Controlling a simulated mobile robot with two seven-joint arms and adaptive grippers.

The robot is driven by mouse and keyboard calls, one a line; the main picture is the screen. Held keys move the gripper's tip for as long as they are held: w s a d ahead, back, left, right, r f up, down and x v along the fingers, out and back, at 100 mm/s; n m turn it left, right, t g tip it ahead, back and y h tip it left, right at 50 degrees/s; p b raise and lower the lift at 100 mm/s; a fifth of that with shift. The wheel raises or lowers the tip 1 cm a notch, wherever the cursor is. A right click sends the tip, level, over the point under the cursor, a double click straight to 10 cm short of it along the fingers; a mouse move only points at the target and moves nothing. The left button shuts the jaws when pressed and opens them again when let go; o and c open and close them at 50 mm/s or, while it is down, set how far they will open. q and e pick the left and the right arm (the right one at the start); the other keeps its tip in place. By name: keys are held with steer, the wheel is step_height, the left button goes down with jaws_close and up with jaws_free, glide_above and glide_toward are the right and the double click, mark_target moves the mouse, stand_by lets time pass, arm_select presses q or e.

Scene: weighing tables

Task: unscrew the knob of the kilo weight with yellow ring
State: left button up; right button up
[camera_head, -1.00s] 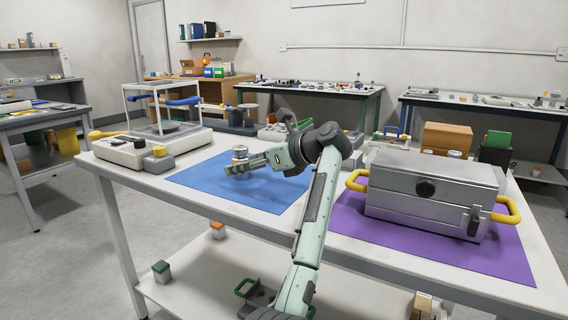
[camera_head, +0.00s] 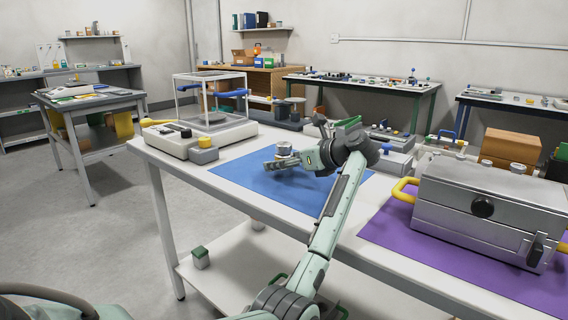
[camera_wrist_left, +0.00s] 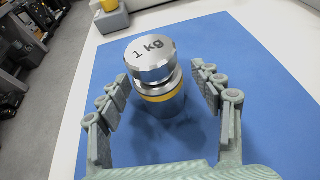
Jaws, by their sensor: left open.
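The kilo weight with yellow ring (camera_wrist_left: 161,95) stands upright on the blue mat (camera_wrist_left: 270,130). It is a shiny metal cylinder with a wide knob (camera_wrist_left: 150,58) on top marked "1 kg". In the head view, the weight (camera_head: 284,150) is partly hidden by my left gripper (camera_head: 272,165). In the wrist view, the left gripper (camera_wrist_left: 162,76) is open, with one finger on each side of the weight and visible gaps to both sides. The knob looks seated on the weight; whether it is loosened I cannot tell. My right gripper is not in view.
A balance with a glass-like shield (camera_head: 212,100) stands at the table's left end, a yellow-topped piece (camera_head: 205,142) beside it. A large metal case (camera_head: 485,205) with yellow handles is on the purple mat (camera_head: 395,222) to the right. Bare blue mat surrounds the weight.

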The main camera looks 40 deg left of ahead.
arm_select(q)
steer(key=shift+c, duration=0.4)
jaws_close()
step_height(320, 180, up, 9)
steer(key=shift+r, duration=0.65)
